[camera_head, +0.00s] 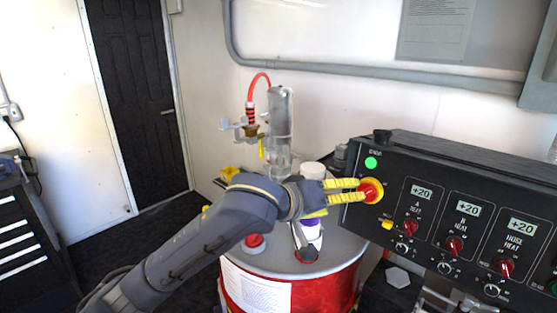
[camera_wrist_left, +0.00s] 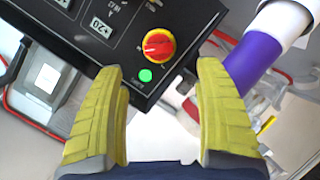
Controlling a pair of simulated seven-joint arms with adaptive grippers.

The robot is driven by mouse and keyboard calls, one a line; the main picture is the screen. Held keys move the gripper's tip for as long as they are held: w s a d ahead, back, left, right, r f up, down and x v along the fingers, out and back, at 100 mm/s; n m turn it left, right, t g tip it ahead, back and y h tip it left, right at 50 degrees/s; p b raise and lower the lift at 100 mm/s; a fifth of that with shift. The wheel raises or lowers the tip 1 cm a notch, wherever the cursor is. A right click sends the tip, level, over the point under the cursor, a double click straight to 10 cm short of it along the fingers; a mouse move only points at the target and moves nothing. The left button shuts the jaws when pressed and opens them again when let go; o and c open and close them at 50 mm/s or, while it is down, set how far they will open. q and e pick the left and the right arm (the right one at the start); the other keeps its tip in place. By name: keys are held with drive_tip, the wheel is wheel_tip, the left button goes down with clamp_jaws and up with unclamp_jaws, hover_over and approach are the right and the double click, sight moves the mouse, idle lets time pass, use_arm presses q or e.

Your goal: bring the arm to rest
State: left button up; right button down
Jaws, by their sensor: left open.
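My left arm comes in from the lower left in the head view. Its gripper (camera_head: 350,190) has yellow fingers and is at the left end of the black control panel (camera_head: 435,200), close to the red rotary knob on a yellow plate (camera_head: 371,190). In the left wrist view the gripper (camera_wrist_left: 163,95) is open, with nothing between its fingers. The red knob (camera_wrist_left: 158,44) and a lit green lamp (camera_wrist_left: 145,75) lie beyond the fingertips there. I cannot tell whether a finger touches the knob. My right gripper is not in view.
A red drum (camera_head: 325,291) with a grey lid stands below my arm. A purple and white cylinder (camera_wrist_left: 252,58) is close to the right finger in the wrist view. A clear canister (camera_head: 280,115) with a red hose stands behind. A black cabinet (camera_head: 25,235) is at left.

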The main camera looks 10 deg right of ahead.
use_arm(q)
drive_tip(key=s+a+f+t+y, duration=0.1)
drive_tip(key=a+f+t+y, duration=0.55)
drive_tip(key=a+f, duration=2.05)
drive_tip(key=s+a+f+m+g+y, duration=0.25)
drive_tip(key=s+a+f+y, duration=0.35)
drive_tip(key=s+a, duration=0.65)
drive_tip(key=s+a+f+m+g+y, duration=0.25)
drive_tip(key=s+a+f+y, duration=0.25)
drive_tip(key=s+a+f, duration=0.5)
drive_tip(key=s+d+f+n+g+h, duration=0.1)
drive_tip(key=s+f+g+h, duration=0.1)
drive_tip(key=f, duration=1.3)
drive_tip(key=s+d+f+g+h, duration=0.2)
drive_tip(key=f, duration=1.3)
drive_tip(key=s+f+n+g+h, duration=0.1)
drive_tip(key=s+f+n+g, duration=0.1)
drive_tip(key=s+f, duration=1.8)
drive_tip(key=shift+s+n+g, duration=0.35)
drive_tip(key=shift+s+n, duration=0.25)
drive_tip(key=shift+s, duration=0.15)
